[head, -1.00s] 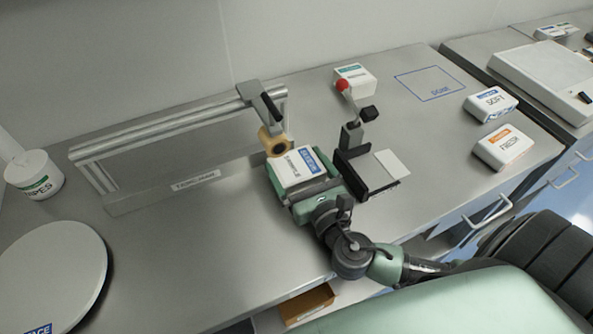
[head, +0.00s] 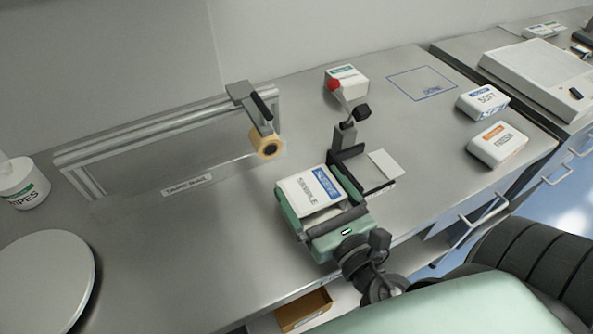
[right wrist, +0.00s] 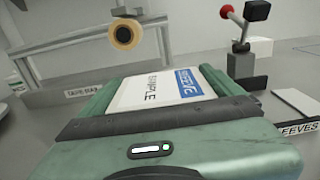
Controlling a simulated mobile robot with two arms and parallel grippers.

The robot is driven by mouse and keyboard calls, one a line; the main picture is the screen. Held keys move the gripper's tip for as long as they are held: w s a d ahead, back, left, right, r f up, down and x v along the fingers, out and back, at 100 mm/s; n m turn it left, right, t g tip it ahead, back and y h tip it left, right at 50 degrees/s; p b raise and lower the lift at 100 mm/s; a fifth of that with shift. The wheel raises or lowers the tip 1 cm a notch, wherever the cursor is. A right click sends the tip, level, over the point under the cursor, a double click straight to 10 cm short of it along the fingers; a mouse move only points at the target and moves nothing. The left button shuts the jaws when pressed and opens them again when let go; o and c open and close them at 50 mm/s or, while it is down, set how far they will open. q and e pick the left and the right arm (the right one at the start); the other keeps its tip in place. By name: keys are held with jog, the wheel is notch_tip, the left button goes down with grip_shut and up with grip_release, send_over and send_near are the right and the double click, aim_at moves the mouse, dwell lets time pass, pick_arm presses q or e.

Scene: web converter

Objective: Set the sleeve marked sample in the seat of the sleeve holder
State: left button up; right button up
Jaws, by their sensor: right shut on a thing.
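The white sleeve marked SAMPLE (head: 300,190), with a blue band, is between the fingers of my right gripper (head: 312,184). The gripper is shut on it. It also shows in the right wrist view (right wrist: 150,88), face up, with its lower end hidden by the gripper. The sleeve holder (head: 345,158) has a black angled frame and a post with a red-knobbed lever, raised. It stands just right of and behind the held sleeve, apart from it. In the right wrist view its post (right wrist: 242,66) is at upper right. My left gripper is not in view.
A tape roll (head: 266,144) hangs from a bracket on the metal rail behind. A white card (head: 386,163) lies right of the holder. White boxes (head: 497,144) stand further right. A round white disc (head: 45,280) is at left. The counter between disc and gripper is clear.

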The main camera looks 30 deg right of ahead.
aim_at(295, 202)
jog(key=s, duration=0.7)
jog(key=shift+s+a+p, duration=0.25)
jog(key=shift+s+p, duration=0.15)
jog(key=shift+n+y, duration=0.3)
jog(key=shift+y, duration=0.2)
jog(key=w+a, duration=0.1)
jog(key=w, duration=0.1)
jog(key=w+a+f, duration=0.1)
jog(key=w, duration=0.2)
jog(key=w+a, duration=0.1)
jog(key=w, duration=0.2)
jog(key=shift+f, duration=0.2)
jog(key=shift+s, duration=0.1)
